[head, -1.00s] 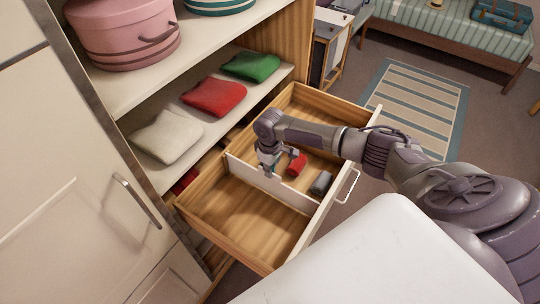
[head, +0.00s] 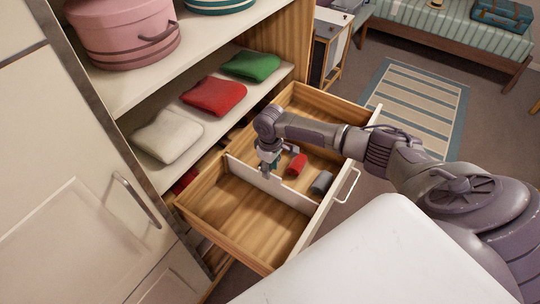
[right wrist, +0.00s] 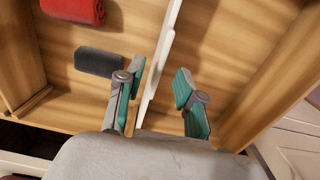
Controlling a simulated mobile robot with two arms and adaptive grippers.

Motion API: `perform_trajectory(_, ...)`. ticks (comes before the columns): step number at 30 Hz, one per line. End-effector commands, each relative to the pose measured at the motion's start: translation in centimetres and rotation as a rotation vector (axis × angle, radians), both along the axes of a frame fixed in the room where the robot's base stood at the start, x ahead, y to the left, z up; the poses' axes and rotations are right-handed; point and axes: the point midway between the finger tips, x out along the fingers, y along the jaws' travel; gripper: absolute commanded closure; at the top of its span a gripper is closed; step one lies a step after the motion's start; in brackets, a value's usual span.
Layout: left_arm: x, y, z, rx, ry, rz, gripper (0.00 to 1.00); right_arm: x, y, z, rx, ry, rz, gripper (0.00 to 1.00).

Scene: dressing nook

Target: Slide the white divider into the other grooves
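The white divider (head: 294,194) stands upright across the open wooden drawer (head: 226,246), splitting it into two compartments. My right gripper (head: 272,172) is over the divider, nearer its back end in the head view. In the right wrist view my right gripper (right wrist: 160,82) is open, with one teal-padded finger on each side of the divider (right wrist: 166,50). Gaps show between the divider and both fingers. The grooves cannot be made out clearly. My left gripper is not in view.
A red roll (head: 296,165) and a dark grey roll (head: 322,182) lie in the far compartment. The near compartment looks empty. White, red (head: 214,96) and green folded cloths lie on the shelf above. A tall cabinet door (head: 75,180) stands at the left.

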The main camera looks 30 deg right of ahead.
Motion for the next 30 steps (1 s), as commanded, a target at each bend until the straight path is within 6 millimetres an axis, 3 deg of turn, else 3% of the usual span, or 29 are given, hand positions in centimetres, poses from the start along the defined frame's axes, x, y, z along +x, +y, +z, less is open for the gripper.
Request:
perform_trajectory(9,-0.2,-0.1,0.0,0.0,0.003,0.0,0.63,0.1,0.0,6.8,0.001,-0.005,0.002,0.63)
perform_trajectory(15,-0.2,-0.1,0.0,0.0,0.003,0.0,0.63,0.0,0.0,9.8,-0.001,-0.004,0.001,0.63)
perform_trajectory(30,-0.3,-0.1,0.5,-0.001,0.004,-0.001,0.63,0.0,0.0,10.8,-0.001,-0.001,0.001,0.63)
